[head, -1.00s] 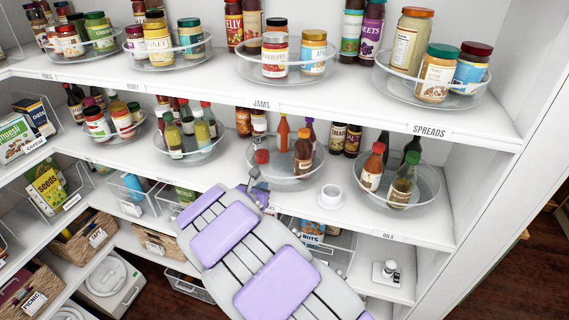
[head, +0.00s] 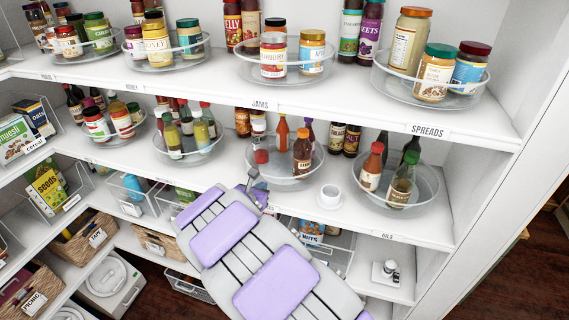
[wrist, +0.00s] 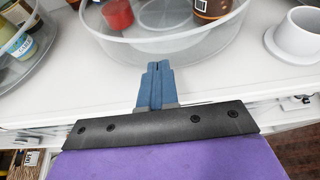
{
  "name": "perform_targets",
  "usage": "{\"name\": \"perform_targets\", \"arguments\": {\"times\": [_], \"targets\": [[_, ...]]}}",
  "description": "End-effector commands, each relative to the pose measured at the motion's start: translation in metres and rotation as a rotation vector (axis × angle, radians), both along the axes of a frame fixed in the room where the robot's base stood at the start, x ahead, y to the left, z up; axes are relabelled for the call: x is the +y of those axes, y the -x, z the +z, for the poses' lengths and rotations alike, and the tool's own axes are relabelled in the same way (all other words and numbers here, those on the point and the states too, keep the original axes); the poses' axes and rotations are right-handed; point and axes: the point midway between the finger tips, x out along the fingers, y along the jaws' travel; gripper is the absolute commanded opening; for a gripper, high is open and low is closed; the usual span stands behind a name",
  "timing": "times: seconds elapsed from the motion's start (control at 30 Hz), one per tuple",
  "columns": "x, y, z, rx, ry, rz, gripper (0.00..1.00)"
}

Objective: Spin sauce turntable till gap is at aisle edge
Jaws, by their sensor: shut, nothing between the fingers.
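The sauce turntable (head: 290,181) is a clear round tray on the middle shelf. It carries a bottle with a red cap (head: 261,157) at the left, a brown bottle (head: 302,156) at the right front, an orange bottle (head: 282,132) and a purple-capped one behind. A bare stretch of tray floor lies at the front between the red-capped and brown bottles. My gripper (head: 252,174) is at the tray's front left. In the wrist view its blue fingers (wrist: 157,68) are shut and empty, at the tray's near wall (wrist: 195,45); whether they touch it I cannot tell.
A white cup (head: 329,196) on a saucer stands right of the tray near the shelf edge. Turntables of bottles stand at left (head: 190,157) and right (head: 415,202). The shelf edge left of the cup is partly hidden by my arm.

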Motion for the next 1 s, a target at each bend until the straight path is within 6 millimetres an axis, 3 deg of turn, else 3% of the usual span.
{"name": "perform_targets", "arguments": {"times": [1.0], "targets": [[-0.006, -0.013, 0.0, 0.0, 0.002, 0.0, 0.0]]}}
